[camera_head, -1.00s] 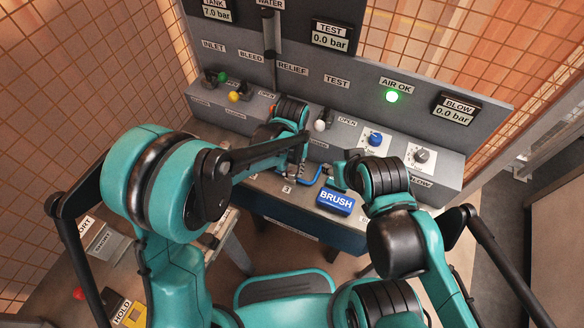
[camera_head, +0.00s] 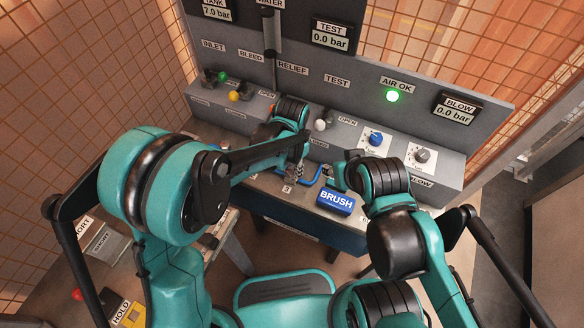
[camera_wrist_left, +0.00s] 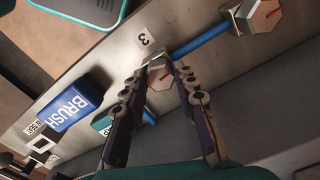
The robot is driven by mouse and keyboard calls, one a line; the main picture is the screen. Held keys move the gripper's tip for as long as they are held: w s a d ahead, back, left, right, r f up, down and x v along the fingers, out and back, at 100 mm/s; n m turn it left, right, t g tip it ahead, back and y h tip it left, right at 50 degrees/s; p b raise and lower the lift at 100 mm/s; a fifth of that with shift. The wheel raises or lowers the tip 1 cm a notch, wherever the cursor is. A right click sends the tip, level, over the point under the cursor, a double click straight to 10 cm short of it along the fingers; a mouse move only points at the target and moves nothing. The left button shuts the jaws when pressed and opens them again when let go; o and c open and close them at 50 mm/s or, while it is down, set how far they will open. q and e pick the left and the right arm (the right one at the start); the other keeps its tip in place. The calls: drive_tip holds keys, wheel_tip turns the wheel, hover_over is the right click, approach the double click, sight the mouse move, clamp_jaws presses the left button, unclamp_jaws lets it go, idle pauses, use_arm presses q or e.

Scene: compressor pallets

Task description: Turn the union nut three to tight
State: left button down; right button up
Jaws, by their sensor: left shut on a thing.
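Union nut three is a pale metal hex nut with a red mark (camera_wrist_left: 160,76), beside the label 3 (camera_wrist_left: 143,40) in the left wrist view. My left gripper (camera_wrist_left: 165,78) is shut on it, one finger on each side. A blue pipe (camera_wrist_left: 205,39) runs from near this nut to another red-marked hex nut (camera_wrist_left: 258,15). In the head view my left gripper (camera_head: 294,172) is over the bench behind the label 3 (camera_head: 287,189), and its arm hides much of the work. My right arm ends near the blue pipe (camera_head: 311,175); its fingers cannot be made out.
A blue BRUSH block (camera_head: 336,201) lies at the bench front, close to my right arm. Behind stands a grey console with a blue knob (camera_head: 375,139), a grey knob (camera_head: 421,155) and small valve handles.

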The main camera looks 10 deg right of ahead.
sight(292, 171)
use_arm(q)
drive_tip(key=shift+m, duration=0.7)
drive_tip(key=c, duration=1.2)
unclamp_jaws()
wheel_tip(292, 171, up, 12)
drive_tip(key=shift+f, duration=0.1)
